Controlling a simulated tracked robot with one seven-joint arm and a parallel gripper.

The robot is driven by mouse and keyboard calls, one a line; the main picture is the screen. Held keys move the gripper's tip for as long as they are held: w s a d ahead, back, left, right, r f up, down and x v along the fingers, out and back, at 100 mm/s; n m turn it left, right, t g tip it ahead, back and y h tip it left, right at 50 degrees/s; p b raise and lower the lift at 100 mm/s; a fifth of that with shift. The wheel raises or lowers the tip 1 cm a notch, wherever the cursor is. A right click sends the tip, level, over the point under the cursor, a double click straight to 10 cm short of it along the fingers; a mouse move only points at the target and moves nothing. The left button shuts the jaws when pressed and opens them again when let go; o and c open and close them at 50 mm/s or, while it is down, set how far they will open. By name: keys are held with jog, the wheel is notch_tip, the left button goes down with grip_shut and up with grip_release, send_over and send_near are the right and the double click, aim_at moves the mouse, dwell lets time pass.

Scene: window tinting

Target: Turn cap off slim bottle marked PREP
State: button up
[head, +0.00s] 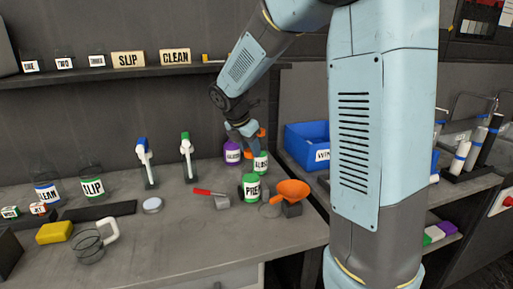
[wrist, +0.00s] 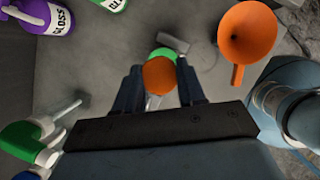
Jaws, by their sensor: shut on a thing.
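The slim PREP bottle (head: 251,188) stands upright on the bench, green with a white label. In the wrist view its green top (wrist: 161,53) shows beyond the fingers, partly hidden. My gripper (wrist: 159,85) is shut on a round orange piece that looks like the cap (wrist: 159,75), held between the fingertips. In the head view my gripper (head: 250,146) is above the PREP bottle with a visible gap. The held cap is hard to make out there.
An orange funnel (head: 292,189) sits on a dark block at right. A red-handled tool (head: 203,192) lies at left. A blue bin (head: 308,140) is further right.

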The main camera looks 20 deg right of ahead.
jog(key=n+t+y, duration=0.1)
jog(key=n, duration=0.2)
jog(key=shift+n, duration=0.4)
jog(key=shift+n+t+y, duration=0.4)
jog(key=shift+n+y, duration=0.3)
jog(key=shift+n, duration=1.3)
jog(key=o, duration=1.2)
jog(key=shift+c, duration=0.2)
